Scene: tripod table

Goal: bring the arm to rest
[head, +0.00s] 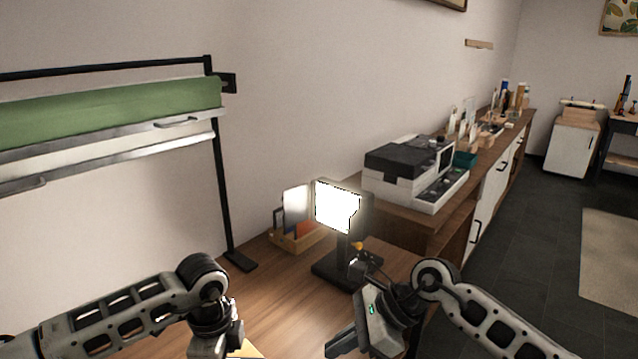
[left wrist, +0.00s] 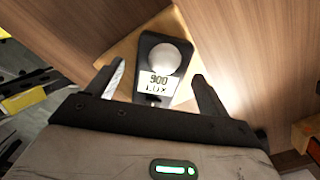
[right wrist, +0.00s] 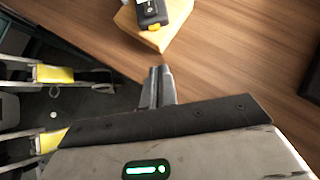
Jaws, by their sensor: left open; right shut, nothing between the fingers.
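My left gripper (head: 215,345) is low in the head view, over the wooden table's front. In the left wrist view its fingers (left wrist: 157,85) are apart, with a dark light meter (left wrist: 165,62) showing between them. The meter has a white dome and reads 900 LUX. It lies on a light wooden board (left wrist: 118,48). I cannot tell whether the fingers touch it. My right gripper (head: 342,342) is at the table's front right. In the right wrist view its fingers (right wrist: 161,86) are together and empty, apart from the board (right wrist: 165,38) and meter (right wrist: 150,12).
A lit lamp panel (head: 338,206) on a dark stand (head: 340,272) stands behind my right gripper. A wooden organizer (head: 292,240) is beside it. A printer-like machine (head: 415,172) sits on the side counter. A black frame (head: 222,190) stands at left. The table's middle (head: 272,283) is clear.

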